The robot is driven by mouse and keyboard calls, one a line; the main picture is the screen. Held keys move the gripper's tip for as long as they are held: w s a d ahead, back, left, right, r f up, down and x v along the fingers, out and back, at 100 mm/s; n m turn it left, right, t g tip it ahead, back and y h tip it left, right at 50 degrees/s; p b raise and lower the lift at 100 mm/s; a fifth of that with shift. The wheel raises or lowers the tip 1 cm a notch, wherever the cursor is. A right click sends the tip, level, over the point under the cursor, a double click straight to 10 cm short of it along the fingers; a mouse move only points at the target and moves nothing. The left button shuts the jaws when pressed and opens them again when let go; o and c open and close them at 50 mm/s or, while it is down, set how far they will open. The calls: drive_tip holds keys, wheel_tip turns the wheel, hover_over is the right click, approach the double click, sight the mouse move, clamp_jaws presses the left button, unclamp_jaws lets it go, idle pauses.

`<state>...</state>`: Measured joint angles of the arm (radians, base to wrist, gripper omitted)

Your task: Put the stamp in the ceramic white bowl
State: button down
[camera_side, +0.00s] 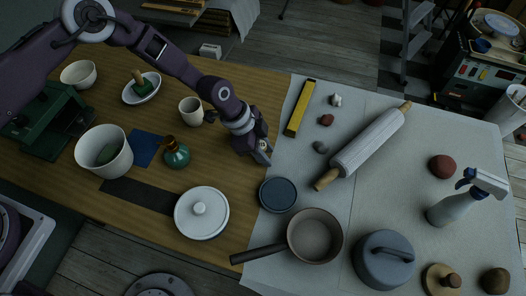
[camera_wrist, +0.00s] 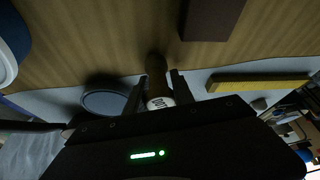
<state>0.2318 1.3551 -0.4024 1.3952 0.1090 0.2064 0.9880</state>
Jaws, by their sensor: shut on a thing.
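My gripper (camera_side: 263,153) is low over the boundary of the wooden table and the pale cloth. In the wrist view my gripper (camera_wrist: 158,92) is shut on the stamp (camera_wrist: 156,68), a brown piece with a white, dark-marked end between the fingers. In the side view the stamp is mostly hidden by the fingers. A small white bowl (camera_side: 78,74) stands at the far left and looks empty. A larger white bowl (camera_side: 96,160) stands nearer at the left with a green thing inside. I cannot tell which bowl is the ceramic one.
A white lidded pot (camera_side: 202,220), dark blue disc (camera_side: 278,194) and yellow bar (camera_side: 300,108) are nearby.

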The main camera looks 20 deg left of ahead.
wheel_tip(320, 180, up, 9)
drive_tip(key=shift+r, duration=0.2)
wheel_tip(320, 180, up, 10)
drive_tip(key=w+a+f+n+t+y, duration=0.1)
drive_tip(key=w+a+f+n+t, duration=0.15)
drive_tip(key=w+a+n, duration=0.65)
drive_tip(key=n+y, duration=0.6)
drive_tip(key=n, duration=0.8)
hover_over(76, 66)
drive_tip(key=s+d, duration=0.2)
drive_tip(key=d, duration=0.2)
wheel_tip(76, 66, down, 2)
drive_tip(key=f, duration=0.1)
drive_tip(key=shift+t, duration=0.25)
drive_tip(key=f, duration=1.1)
drive_tip(key=shift+s+a, duration=0.15)
drive_tip(key=shift+a, duration=0.1)
